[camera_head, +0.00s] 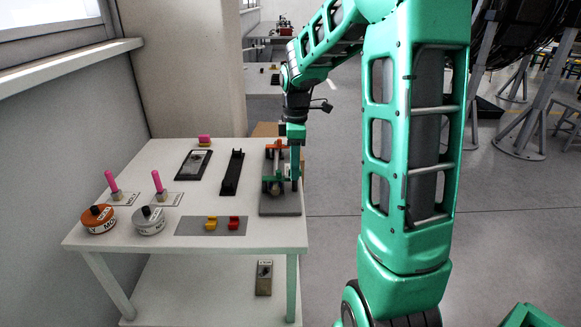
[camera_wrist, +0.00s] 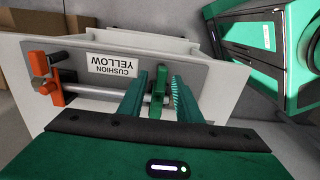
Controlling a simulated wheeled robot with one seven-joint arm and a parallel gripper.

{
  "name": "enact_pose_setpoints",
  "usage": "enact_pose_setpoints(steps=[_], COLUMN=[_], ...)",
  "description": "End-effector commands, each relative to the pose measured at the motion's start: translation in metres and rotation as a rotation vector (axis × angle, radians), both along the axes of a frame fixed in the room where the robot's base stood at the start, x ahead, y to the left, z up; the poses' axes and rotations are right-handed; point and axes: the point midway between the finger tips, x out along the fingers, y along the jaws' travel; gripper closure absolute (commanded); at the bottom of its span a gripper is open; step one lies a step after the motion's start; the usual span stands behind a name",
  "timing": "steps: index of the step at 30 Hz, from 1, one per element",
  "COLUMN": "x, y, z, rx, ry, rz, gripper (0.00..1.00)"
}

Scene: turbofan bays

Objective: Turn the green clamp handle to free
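The green clamp handle (camera_wrist: 157,88) stands on a clamp fixture in the wrist view, upright in the picture. My gripper (camera_wrist: 162,90) is open, with one green finger on each side of the handle and a visible gap to each. The fixture also carries an orange clamp handle (camera_wrist: 46,80) at its left end in the wrist view. In the head view the fixture's grey base (camera_head: 281,206) lies at the table's right edge, with the orange handle (camera_head: 276,147) at its far end. My gripper (camera_head: 294,160) reaches down over its right side and partly hides it.
A label (camera_wrist: 112,66) reading "CUSHION YELLOW" lies on the fixture. On the white table (camera_head: 150,228), a black rail (camera_head: 232,172) stands left of the fixture. Pink-handled tools, two round tins and a grey plate (camera_head: 188,226) with red and yellow pieces lie further left and in front.

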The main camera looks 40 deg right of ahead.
Motion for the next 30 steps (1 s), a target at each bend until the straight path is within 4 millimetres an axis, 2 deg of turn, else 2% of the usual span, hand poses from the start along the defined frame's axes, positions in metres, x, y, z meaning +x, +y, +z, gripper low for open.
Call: enact_pose_setpoints(steps=[1,4,7,8,17,23,30], x=[0.0001,0.0001,0.0005,0.0006,0.0028,0.0034,0.0037], y=[0.0001,0.0002,-0.0001,0.0098,0.0033,0.0019,0.0005], z=[0.0002,0.0002,0.0004,0.0005,0.001,0.0015,0.002], rx=[0.0,0.0,-0.001,-0.001,-0.001,-0.002,-0.002], ry=[0.0,0.0,-0.001,-0.002,-0.004,-0.006,-0.01], rz=[0.0,0.0,0.0,0.004,-0.036,-0.149,-0.361], gripper=[0.76,1.0,1.0,1.0,1.0,1.0,1.0])
